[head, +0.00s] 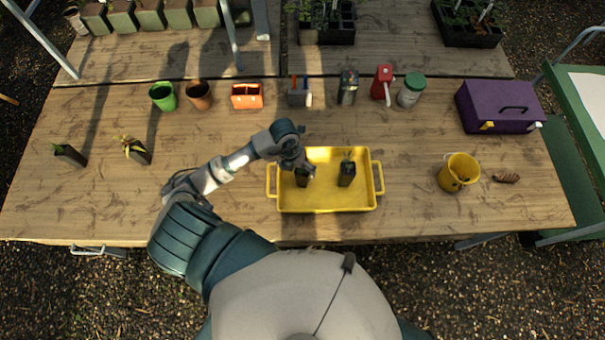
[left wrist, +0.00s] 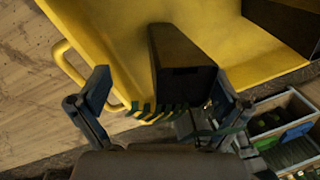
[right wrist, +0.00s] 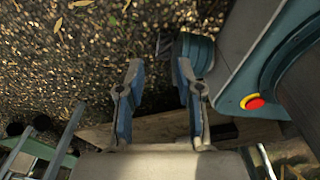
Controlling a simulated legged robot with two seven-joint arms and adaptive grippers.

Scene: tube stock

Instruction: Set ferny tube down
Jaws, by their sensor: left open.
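A dark square tube (head: 302,178) is in the yellow tray (head: 326,206), toward its left side. My left gripper (head: 300,165) is directly over it and partly hides it. In the left wrist view, the same tube (left wrist: 182,62) shows between the parted fingers of my left gripper (left wrist: 163,88), with fern-like green fronds (left wrist: 165,108) at its near end. Gaps show beside the tube; its contact with the tray floor is hard to see. A second dark tube (head: 347,174) with a small plant stands to the right in the tray. My right gripper (right wrist: 158,80) is open and empty above gravel.
Two more planted tubes, one green (head: 70,156) and one yellowish (head: 136,152), are at the table's left. A yellow bucket (head: 458,173) and purple toolbox (head: 500,107) are at right. Pots, an orange caddy (head: 247,96) and bottles line the back. Table space beside the tray is bare.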

